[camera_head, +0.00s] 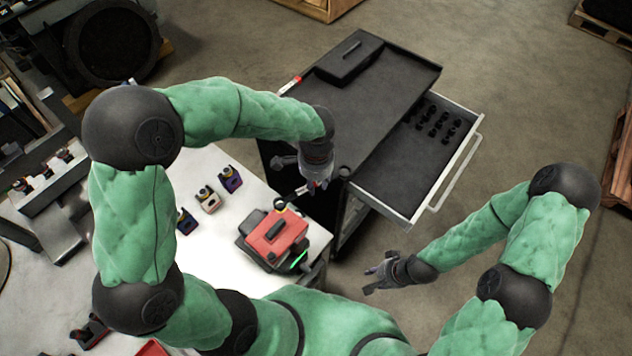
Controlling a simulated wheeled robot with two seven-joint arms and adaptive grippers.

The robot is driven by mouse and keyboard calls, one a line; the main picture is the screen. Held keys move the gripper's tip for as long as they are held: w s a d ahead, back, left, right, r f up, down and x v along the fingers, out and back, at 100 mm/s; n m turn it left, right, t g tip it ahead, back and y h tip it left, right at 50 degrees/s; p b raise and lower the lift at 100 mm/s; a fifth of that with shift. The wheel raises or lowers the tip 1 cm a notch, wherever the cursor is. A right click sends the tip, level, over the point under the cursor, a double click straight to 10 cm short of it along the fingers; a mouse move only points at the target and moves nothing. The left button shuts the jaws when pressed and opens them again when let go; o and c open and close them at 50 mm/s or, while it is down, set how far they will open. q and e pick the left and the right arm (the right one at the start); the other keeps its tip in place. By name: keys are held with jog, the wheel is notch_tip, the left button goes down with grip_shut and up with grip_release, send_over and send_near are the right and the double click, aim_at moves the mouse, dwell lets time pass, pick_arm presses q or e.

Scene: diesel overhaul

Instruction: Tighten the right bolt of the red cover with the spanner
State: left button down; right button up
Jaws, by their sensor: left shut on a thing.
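The red cover (270,240) sits on a dark block on the white table. A dark mark or recess shows on its top, but I cannot make out the bolts clearly. My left gripper (313,184) is above and to the upper right of the cover. It is shut on the spanner (291,197), which points down and left to the cover's far edge. I cannot tell whether the spanner touches a bolt. My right gripper (373,279) is empty, with its fingers apart, to the right of the table over the floor.
A black tool cart (400,85) with an open drawer (405,185) stands behind and right of the table; a dark case (349,58) lies on it. Several small coloured blocks, including a purple one (230,179), stand on the white table (215,250) left of the cover.

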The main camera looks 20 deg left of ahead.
pick_arm(q)
jog(key=a+n, duration=0.1)
jog(key=w+n+b, duration=0.1)
jog(key=shift+w+a+f+n, duration=0.1)
jog(key=shift+w+a+n, duration=0.2)
jog(key=shift+a, duration=0.1)
jog(key=a+n, duration=0.1)
jog(key=w+a+n+b, duration=0.1)
jog(key=shift+n, duration=0.3)
jog(key=a+n, duration=0.1)
jog(key=a+n+b, duration=0.1)
jog(key=shift+w+a+n, duration=0.2)
jog(key=shift+w+n, duration=0.1)
